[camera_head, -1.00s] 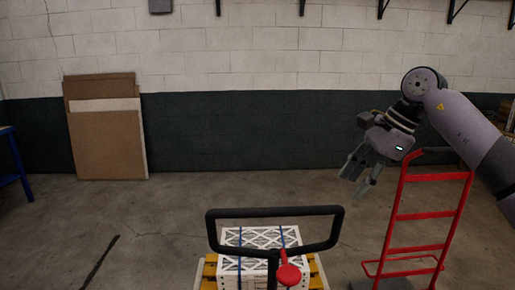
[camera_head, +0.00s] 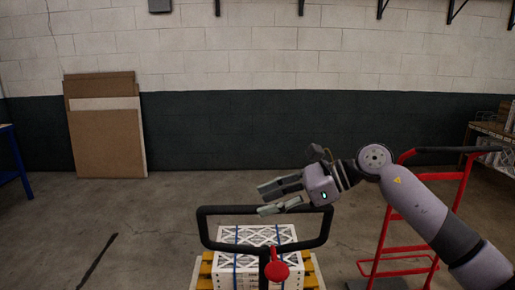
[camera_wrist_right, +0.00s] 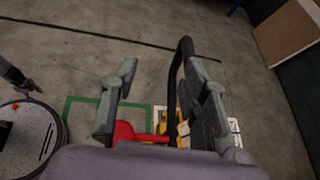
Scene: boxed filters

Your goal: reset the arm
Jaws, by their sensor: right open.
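My right arm reaches in from the right in the head view. Its gripper (camera_head: 270,198) is open and points left, just above the black handle of a pallet truck (camera_head: 203,230) in that view. In the right wrist view the two fingers of my right gripper (camera_wrist_right: 155,105) are spread with nothing held between them. The black handle (camera_wrist_right: 185,50) shows beyond the fingers there; I cannot tell how far apart they are. My left gripper is not seen in the head view. A dark arm part shows at the left of the wrist view.
A boxed filter stack (camera_head: 262,236) with blue straps sits on a yellow pallet (camera_head: 204,272) behind the handle. A red hand truck (camera_head: 392,250) stands at the right. Brown boards (camera_head: 106,140) lean on the back wall. The floor at centre left is clear.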

